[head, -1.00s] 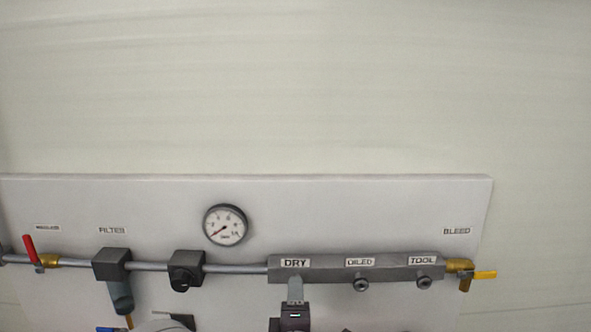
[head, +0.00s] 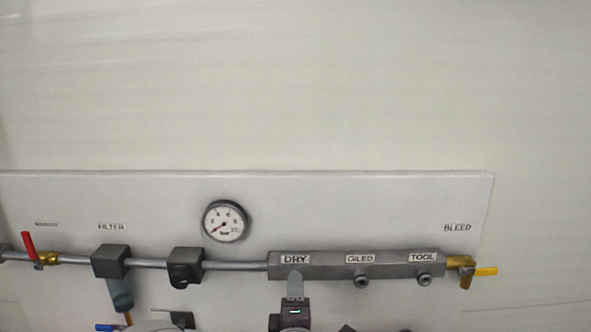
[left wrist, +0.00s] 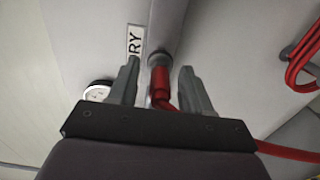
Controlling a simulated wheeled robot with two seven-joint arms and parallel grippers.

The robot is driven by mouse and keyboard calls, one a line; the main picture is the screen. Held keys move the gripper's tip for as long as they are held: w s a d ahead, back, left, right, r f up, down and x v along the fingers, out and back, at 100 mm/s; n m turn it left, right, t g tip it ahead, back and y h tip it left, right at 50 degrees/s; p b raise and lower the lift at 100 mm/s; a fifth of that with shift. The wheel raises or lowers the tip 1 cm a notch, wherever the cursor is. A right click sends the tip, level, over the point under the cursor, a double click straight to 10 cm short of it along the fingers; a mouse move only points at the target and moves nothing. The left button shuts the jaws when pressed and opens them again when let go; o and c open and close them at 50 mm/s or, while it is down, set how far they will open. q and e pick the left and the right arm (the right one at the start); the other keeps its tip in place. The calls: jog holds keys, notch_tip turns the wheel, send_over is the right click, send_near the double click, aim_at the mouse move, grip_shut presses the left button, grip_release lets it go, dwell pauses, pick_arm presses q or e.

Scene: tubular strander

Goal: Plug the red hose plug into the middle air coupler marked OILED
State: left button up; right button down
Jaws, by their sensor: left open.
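The middle coupler under the OILED label (head: 361,281) shows bare on the manifold (head: 325,265) in the head view. My left gripper (head: 295,276) is in front of and below the DRY label, left of OILED. In the left wrist view my left gripper (left wrist: 160,64) is open, one finger on each side of the red hose plug (left wrist: 160,86). The plug's far end meets a round coupler fitting (left wrist: 161,59) beside the DRY label; it appears seated there. The plug is hidden in the head view. My right gripper is not seen.
The TOOL coupler (head: 424,279) is bare, right of OILED. A yellow-handled bleed valve (head: 485,271) ends the manifold. A gauge (head: 225,221), a filter (head: 111,262) and a red-handled valve (head: 28,245) are to the left. Red hose loops (left wrist: 303,58) hang at right in the wrist view.

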pick_arm(q)
grip_shut()
jog(key=shift+s+f, duration=0.1)
jog(key=shift+s+b, duration=0.4)
jog(key=shift+s, duration=0.75)
jog(key=shift+s, duration=0.15)
jog(key=shift+s+b, duration=0.6)
jog(key=shift+s, duration=1.05)
